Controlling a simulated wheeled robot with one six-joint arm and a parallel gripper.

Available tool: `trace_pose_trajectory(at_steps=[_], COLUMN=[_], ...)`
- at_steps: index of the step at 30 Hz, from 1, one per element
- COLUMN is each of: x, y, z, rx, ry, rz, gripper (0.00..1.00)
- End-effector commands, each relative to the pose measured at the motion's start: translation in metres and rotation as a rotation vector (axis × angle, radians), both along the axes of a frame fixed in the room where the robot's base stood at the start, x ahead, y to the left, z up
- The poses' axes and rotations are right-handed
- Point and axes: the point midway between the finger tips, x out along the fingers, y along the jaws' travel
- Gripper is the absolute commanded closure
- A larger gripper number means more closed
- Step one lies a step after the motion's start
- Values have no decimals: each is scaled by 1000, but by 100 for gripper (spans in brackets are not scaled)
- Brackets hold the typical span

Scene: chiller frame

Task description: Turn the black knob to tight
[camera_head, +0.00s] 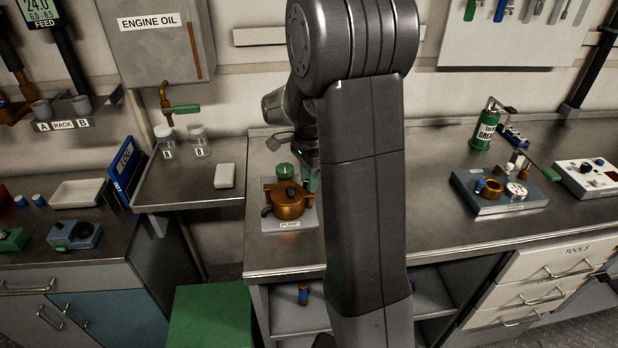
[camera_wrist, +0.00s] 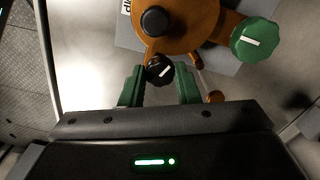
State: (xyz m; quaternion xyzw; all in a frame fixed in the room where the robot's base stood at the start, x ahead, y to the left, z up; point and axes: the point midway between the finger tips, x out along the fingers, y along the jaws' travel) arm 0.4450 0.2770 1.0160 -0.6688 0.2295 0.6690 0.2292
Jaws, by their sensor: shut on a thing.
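The black knob (camera_wrist: 159,69) shows in the wrist view at the edge of the orange-brown pump body. A short white line on its face slants toward the upper right. My gripper (camera_wrist: 160,76) has its two green fingers on either side of the knob and is shut on it. In the head view the pump (camera_head: 289,203) stands on a grey plate labelled PUMP. One green finger shows beside it, and the black knob is hidden there. I see no tight mark by the knob.
A green knob (camera_wrist: 255,40) with a white line sits to the right of the pump, and a black round cap (camera_wrist: 155,21) tops the pump.

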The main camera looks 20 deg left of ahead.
Motion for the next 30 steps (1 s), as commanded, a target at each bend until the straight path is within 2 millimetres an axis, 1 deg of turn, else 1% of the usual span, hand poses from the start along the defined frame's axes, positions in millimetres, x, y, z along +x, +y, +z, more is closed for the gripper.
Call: trace_pose_trajectory(at_steps=[9,24,25,27,28,30], x=[0,0,0,0,0,0], y=[0,0,0,0,0,0], z=[1,1,1,1,1,0], rx=[1,2,2,2,2,1], ry=[-2,-1,-1,-1,-1,-1], rz=[-100,-115,-115,-114,-114,-114], gripper=[94,94,66,52,50,50])
